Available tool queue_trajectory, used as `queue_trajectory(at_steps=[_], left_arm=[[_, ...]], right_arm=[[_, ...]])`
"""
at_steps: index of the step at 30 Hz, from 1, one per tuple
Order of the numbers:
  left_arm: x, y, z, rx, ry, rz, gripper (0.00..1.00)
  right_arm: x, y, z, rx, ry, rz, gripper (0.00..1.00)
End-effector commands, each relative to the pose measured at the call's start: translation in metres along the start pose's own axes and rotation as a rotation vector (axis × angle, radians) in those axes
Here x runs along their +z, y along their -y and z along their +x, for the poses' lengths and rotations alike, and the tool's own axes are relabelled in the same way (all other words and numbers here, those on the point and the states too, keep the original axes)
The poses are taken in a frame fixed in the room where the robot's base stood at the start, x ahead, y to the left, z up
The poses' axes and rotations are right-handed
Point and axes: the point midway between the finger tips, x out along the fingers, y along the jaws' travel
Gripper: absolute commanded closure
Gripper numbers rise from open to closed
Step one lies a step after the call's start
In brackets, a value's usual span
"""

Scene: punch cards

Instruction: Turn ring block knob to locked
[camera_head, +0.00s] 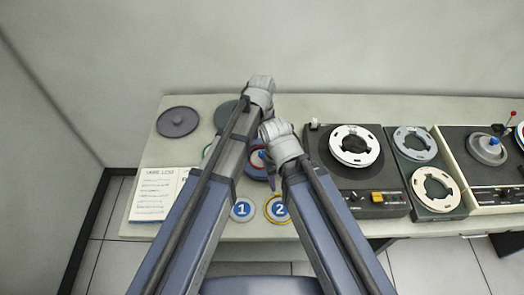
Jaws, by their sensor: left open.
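A round block with a red ring and a blue centre (256,158) sits on the table between my two arms; it seems to be the ring block. Much of it is hidden by my arms, so its knob's setting cannot be read. My left gripper (267,172) is small and mostly covered here, close to this block. It is open, and whether it touches the knob cannot be told. My right arm comes up from the lower right and bends just right of the block; its gripper is not visible.
Blue discs marked 1 (241,210) and 2 (277,208) lie at the front. A paper log (158,192) and a dark grey disc (178,122) lie left. A reel deck (372,198) stands close on the right, with more reel machines beyond. The wall is behind.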

Motion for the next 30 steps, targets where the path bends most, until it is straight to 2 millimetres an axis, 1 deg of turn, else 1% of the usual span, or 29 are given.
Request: queue_trajectory(at_steps=[1,12,15,19,27,30], left_arm=[[0.0,0.0,0.009,0.0,0.0,0.0,0.31],[0.0,0.0,0.056,0.0,0.0,-0.001,0.31],[0.0,0.0,0.065,0.0,0.0,-0.001,0.31],[0.0,0.0,0.069,0.0,0.0,-0.001,0.31],[0.0,0.0,0.068,0.0,0.0,-0.001,0.31],[0.0,0.0,0.068,0.0,0.0,-0.001,0.42]], right_arm=[[-0.001,0.001,0.009,0.0,0.0,0.0,0.5],[-0.003,0.005,0.055,0.0,0.0,0.0,0.5],[-0.004,0.006,0.064,0.0,0.0,0.0,0.5],[-0.004,0.007,0.069,0.0,0.0,0.0,0.5],[-0.004,0.006,0.067,0.0,0.0,0.0,0.5],[-0.004,0.006,0.067,0.0,0.0,0.0,0.5]])
